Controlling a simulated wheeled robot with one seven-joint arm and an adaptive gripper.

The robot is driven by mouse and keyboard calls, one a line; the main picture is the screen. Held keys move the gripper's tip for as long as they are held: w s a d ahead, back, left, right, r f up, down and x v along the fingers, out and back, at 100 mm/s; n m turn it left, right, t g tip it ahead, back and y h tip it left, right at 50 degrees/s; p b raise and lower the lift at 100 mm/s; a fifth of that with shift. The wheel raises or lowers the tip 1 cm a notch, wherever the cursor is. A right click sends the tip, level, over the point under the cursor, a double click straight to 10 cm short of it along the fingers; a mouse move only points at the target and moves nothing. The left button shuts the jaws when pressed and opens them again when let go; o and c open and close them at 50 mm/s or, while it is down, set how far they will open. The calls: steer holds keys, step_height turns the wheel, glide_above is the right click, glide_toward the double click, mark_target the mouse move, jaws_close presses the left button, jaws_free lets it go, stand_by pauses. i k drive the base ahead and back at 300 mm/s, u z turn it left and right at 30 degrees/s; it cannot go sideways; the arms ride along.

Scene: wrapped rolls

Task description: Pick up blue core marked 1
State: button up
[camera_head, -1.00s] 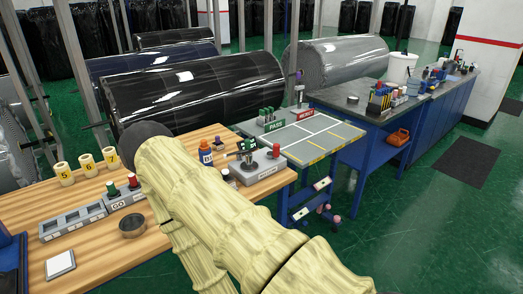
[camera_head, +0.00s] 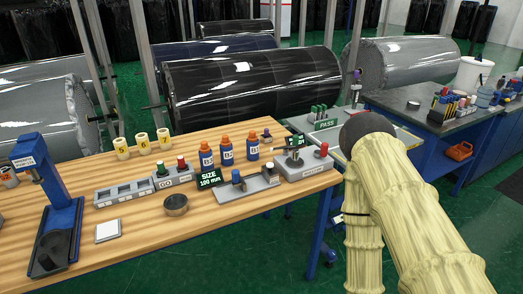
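I cannot pick out a blue core marked 1 for certain. Three blue bottle-like pieces with orange tops and white labels, left (camera_head: 206,157), middle (camera_head: 226,153) and right (camera_head: 252,149), stand upright in a row on the wooden table (camera_head: 150,238). Their labels begin with B; the digits are too small to read surely. My arm, in a cream sleeve, rises at the right, right of the wooden table in the picture. My gripper's fingers do not show.
On the table are a grey slotted rack (camera_head: 124,195), GO button box (camera_head: 171,179), SIZE display (camera_head: 208,178), grey gauge fixture (camera_head: 255,184), round tin (camera_head: 176,207), white pad (camera_head: 108,232) and blue press (camera_head: 58,214). The table's front strip is clear.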

mark_target(253, 148)
steer(key=k, duration=0.55)
steer(key=u, duration=0.65)
steer(key=i, duration=1.15)
steer(key=z, duration=0.4)
